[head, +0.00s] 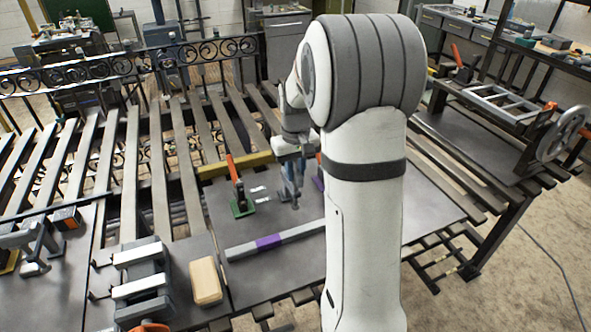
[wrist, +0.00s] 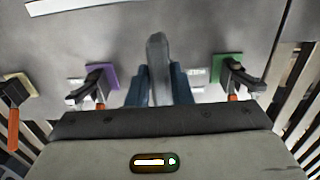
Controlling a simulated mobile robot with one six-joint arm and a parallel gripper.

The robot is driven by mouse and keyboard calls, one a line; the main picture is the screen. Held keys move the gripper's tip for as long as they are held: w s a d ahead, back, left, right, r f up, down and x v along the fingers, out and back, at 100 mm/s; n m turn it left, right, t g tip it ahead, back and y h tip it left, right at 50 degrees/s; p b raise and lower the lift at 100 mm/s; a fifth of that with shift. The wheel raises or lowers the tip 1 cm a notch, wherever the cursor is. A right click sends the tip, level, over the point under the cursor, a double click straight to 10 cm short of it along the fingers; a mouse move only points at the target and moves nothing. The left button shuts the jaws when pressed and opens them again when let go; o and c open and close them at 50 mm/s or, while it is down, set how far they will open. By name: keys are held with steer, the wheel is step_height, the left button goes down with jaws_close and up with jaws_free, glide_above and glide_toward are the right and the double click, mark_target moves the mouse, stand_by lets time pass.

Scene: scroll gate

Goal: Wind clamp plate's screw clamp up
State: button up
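The clamp plate (head: 262,221) is a dark grey sheet on the slatted bench. A toggle clamp with a red handle on a green base (head: 241,208) stands on it; its green base (wrist: 228,68) shows at right in the wrist view. A purple-based clamp (wrist: 101,77) stands at left there and is mostly hidden by my arm in the head view. My gripper (head: 291,183) is low over the plate between these two clamps. In the wrist view its blue fingers (wrist: 160,82) flank an upright grey piece (wrist: 157,52), apparently the screw clamp, and seem to touch it on both sides.
A grey bar with a purple band (head: 268,242) lies on the plate in front. A tan block (head: 205,281) and a vise-like device (head: 140,286) stand at front left. A handwheel (head: 563,133) is at right. My arm hides the plate's middle right.

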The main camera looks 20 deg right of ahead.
mark_target(296, 170)
steer(key=o, duration=0.4)
step_height(296, 170, up, 7)
steer(key=shift+r+b, duration=0.15)
steer(key=shift+b, duration=0.15)
steer(key=shift+r, duration=0.25)
steer(key=s+a+t, duration=0.1)
steer(key=s+a, duration=0.2)
steer(key=s, duration=0.4)
steer(key=s+a+t, duration=0.1)
steer(key=s+a, duration=0.3)
steer(key=s, duration=0.4)
steer(key=s+a+f+t, duration=0.1)
steer(key=s+a, duration=0.2)
steer(key=s, duration=0.4)
steer(key=shift+s+a, duration=0.2)
steer(key=shift+s, duration=0.15)
